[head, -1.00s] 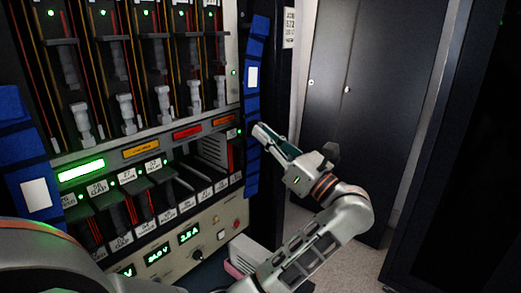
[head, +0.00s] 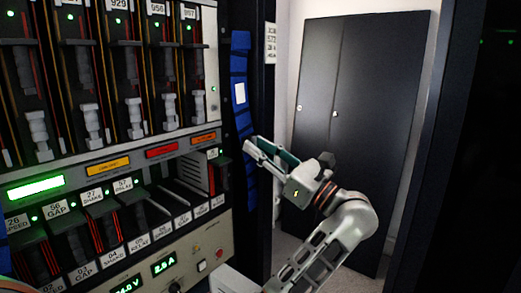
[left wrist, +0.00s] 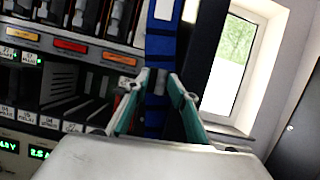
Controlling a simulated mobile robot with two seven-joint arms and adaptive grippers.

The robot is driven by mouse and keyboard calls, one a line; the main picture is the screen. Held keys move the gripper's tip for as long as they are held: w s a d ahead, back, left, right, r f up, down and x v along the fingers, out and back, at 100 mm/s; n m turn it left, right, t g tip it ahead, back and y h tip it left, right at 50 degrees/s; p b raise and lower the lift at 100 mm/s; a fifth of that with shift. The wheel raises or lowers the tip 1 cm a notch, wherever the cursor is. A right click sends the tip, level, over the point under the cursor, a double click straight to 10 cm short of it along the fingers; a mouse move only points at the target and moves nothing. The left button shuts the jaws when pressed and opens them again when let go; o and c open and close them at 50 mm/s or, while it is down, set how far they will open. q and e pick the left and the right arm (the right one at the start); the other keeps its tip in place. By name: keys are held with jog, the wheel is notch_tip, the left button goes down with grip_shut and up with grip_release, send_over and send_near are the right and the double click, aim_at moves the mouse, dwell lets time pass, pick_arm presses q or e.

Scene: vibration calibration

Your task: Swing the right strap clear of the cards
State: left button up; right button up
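The right strap (head: 241,60) is a blue band with a white label, hanging down the right edge of the rack beside the cards (head: 118,205). It also shows in the left wrist view (left wrist: 164,45). My left gripper (head: 258,146) is open at the strap's right edge in the head view. In the left wrist view its two teal fingers (left wrist: 159,82) stand apart with the strap running down in line with the gap between them. I cannot tell whether a finger touches it. My right gripper is out of view.
The rack panel (head: 196,250) has displays, labels and lit indicators. A dark cabinet (head: 365,110) stands at the back right. A window (left wrist: 228,60) shows in the left wrist view. Free room lies between the rack and the cabinet.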

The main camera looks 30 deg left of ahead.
pick_arm(q)
jog(key=shift+w, duration=0.1)
jog(key=v, duration=0.8)
jog(key=shift+d, duration=0.15)
dwell(0.6)
